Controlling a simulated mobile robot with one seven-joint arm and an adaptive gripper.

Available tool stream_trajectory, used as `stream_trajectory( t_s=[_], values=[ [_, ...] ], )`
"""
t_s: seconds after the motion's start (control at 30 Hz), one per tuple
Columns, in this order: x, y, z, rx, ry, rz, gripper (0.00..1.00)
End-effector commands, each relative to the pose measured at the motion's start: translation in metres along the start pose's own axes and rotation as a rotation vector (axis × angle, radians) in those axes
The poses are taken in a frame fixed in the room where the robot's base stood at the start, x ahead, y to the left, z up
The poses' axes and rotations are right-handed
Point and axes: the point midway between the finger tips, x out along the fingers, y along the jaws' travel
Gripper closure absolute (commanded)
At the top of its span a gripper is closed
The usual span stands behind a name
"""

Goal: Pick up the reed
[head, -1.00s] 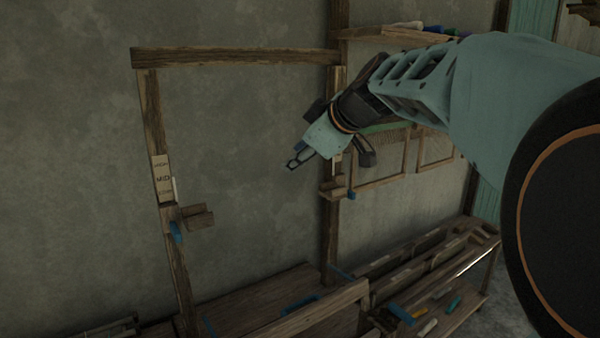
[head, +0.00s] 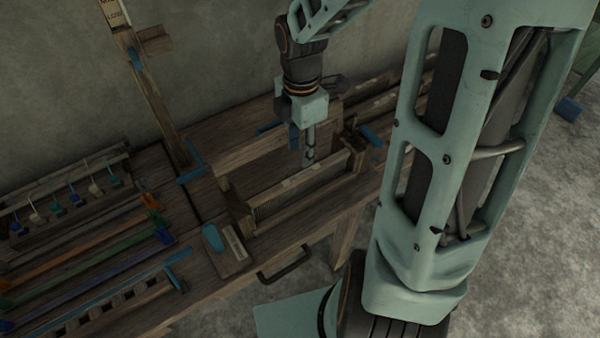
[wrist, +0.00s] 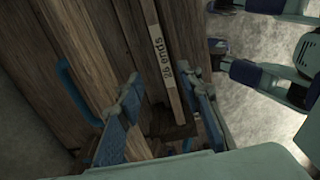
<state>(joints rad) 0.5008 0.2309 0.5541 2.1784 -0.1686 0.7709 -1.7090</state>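The reed (head: 287,198) is a long, narrow piece with fine comb-like teeth below a pale wooden top bar. It sits in a wooden holder on the bench. My gripper (head: 309,159) points down over the reed's far side in the head view. In the wrist view my gripper (wrist: 168,92) is open, with one finger on each side of the bar's line. Nothing is held. I cannot tell how far the fingertips are above the bar.
A wooden block with a blue piece (head: 212,238) lies left of the reed. A dark handle (head: 285,264) sticks out of the bench front. A rack with several coloured sticks (head: 85,240) stands at left. A wooden post (head: 150,95) rises behind.

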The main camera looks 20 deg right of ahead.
Motion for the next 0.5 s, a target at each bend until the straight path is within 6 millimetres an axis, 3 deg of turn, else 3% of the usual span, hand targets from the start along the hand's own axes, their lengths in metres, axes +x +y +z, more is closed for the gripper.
stream_trajectory(
  t_s=[0.3, 0.5],
  values=[
    [0.046, -0.003, 0.000, -0.017, -0.002, -0.006, 0.67],
    [0.060, -0.003, 0.000, -0.016, -0.002, -0.005, 0.67]
  ],
)
